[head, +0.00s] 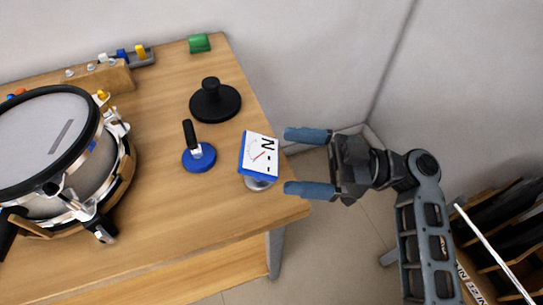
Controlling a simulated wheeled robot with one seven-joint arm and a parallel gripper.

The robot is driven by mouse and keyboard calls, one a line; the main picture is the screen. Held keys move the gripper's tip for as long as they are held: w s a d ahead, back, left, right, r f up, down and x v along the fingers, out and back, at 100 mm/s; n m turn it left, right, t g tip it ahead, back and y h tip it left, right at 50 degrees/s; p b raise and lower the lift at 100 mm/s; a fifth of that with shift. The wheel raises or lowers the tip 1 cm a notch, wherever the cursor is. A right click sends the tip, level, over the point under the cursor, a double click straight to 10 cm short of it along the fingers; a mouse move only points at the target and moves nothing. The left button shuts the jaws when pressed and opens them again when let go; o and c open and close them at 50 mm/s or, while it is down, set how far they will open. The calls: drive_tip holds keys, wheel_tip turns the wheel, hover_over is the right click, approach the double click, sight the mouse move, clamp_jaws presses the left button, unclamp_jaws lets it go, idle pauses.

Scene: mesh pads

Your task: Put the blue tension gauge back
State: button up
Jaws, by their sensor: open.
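A blue-framed gauge (258,155) with a white dial face and a red needle stands on a silvery round foot (260,184) near the right edge of the wooden table. My gripper (307,162) is open and empty just to the right of the gauge, its two blue fingers pointing left towards it. The fingertips look apart from the gauge, one beyond its far side and one beyond its near side. A round blue disc with a black handle (198,157) stands left of the gauge.
A black knobbed disc (214,101) stands behind. A snare drum (50,150) fills the table's left. A wooden block (98,78), a grey tray with small coloured pieces (140,57) and a green block (199,43) lie at the back. The table's front right (200,225) is clear.

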drive_tip(key=shift+s+d+f+b, duration=0.1)
drive_tip(key=shift+d+b, duration=0.05)
drive_tip(key=shift+d, duration=0.7)
drive_tip(key=shift+s+d+f+b, duration=0.1)
drive_tip(key=shift+d+f, duration=0.05)
drive_tip(key=shift+d, duration=0.7)
drive_tip(key=shift+s+d+f+b, duration=0.1)
drive_tip(key=shift+d+b, duration=0.05)
drive_tip(key=shift+d, duration=0.7)
